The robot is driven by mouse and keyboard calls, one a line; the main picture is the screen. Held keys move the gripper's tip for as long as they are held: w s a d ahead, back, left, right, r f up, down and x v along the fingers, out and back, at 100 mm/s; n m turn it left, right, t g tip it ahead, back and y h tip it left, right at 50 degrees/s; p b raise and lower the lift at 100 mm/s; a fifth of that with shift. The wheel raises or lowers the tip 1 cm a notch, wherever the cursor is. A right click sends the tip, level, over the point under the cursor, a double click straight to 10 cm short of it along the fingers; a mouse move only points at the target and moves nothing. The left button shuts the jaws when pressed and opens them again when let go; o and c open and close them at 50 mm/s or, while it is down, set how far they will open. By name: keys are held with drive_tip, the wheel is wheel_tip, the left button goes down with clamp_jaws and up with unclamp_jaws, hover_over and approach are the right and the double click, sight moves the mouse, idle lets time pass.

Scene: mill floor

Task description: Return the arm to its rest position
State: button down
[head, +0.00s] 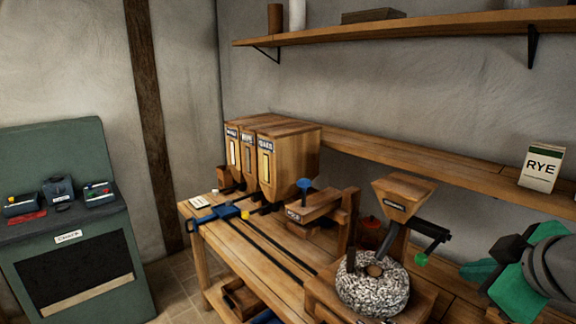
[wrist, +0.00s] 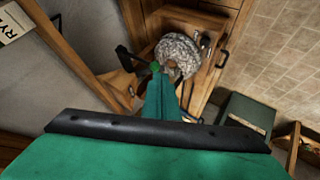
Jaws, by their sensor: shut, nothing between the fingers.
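My gripper (head: 468,270) is at the right edge of the head view, over the right part of the bench. In the wrist view its green fingers (wrist: 161,80) are together, with nothing between them. The rest of my green and dark arm runs off the right edge of the head view. The gripper is to the right of the grain mill, apart from it in the head view. In the wrist view the fingers overlap the line of sight to the speckled millstone (wrist: 178,52), which also shows in the head view (head: 372,290).
A wooden hopper (head: 402,193) with a dark crank and green knob stands above the millstone. Wooden bins (head: 292,165) stand at the back left of the bench. A RYE packet (head: 541,166) is on the wall ledge (head: 440,170). A green cabinet (head: 75,230) stands left.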

drive_tip(key=w+a+f+m+t+y, duration=0.45)
drive_tip(key=w+a+f+t, duration=0.25)
drive_tip(key=w+a+f, duration=0.5)
drive_tip(key=s+a+f+m+t+h, duration=0.15)
drive_tip(key=a+f+m, duration=0.6)
drive_tip(key=f, duration=0.75)
drive_tip(key=s+a+f+g+h, duration=0.1)
drive_tip(key=s+a+f+h, duration=0.1)
drive_tip(key=s+a+f, duration=0.4)
drive_tip(key=s+a+f+g+h, duration=0.1)
drive_tip(key=s+a+f+h, duration=0.15)
drive_tip(key=s+f, duration=0.6)
drive_tip(key=s+a+n+y, duration=0.2)
drive_tip(key=s+a+n, duration=0.1)
drive_tip(key=s, duration=2)
drive_tip(key=shift+s+a+f+n, duration=0.15)
drive_tip(key=shift+s+f+n, duration=0.15)
drive_tip(key=shift+n, duration=0.5)
